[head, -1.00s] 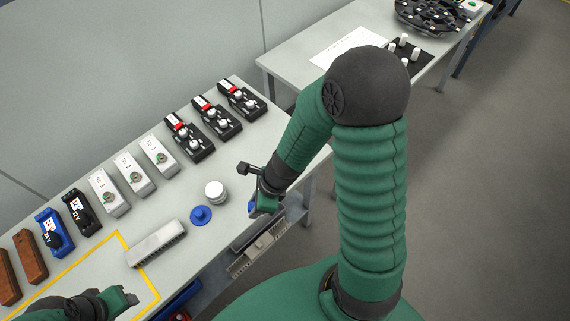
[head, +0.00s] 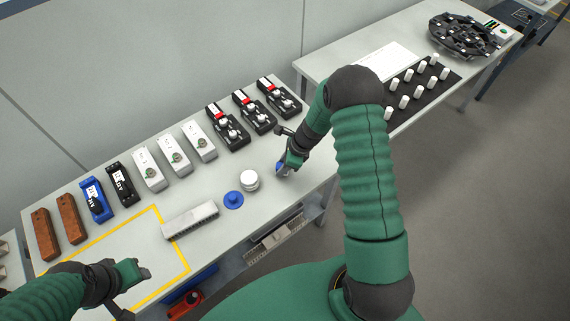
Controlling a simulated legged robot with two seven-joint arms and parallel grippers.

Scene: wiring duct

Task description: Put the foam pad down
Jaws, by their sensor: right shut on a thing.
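My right gripper (head: 284,168) is over the right part of the near table, to the right of the white round jar (head: 249,181). It is shut on a small blue piece (head: 280,168), probably the foam pad, mostly hidden by the gripper. I cannot tell whether the piece touches the tabletop. My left gripper (head: 143,271) is above the yellow-outlined area at the front left and appears empty. Its finger gap is not clear.
A blue disc (head: 233,200) and a grey slotted duct piece (head: 190,220) lie left of the jar. Several devices line the back, including black ones with red marks (head: 228,128). A second table (head: 330,62) holds white pegs on a black mat (head: 440,80).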

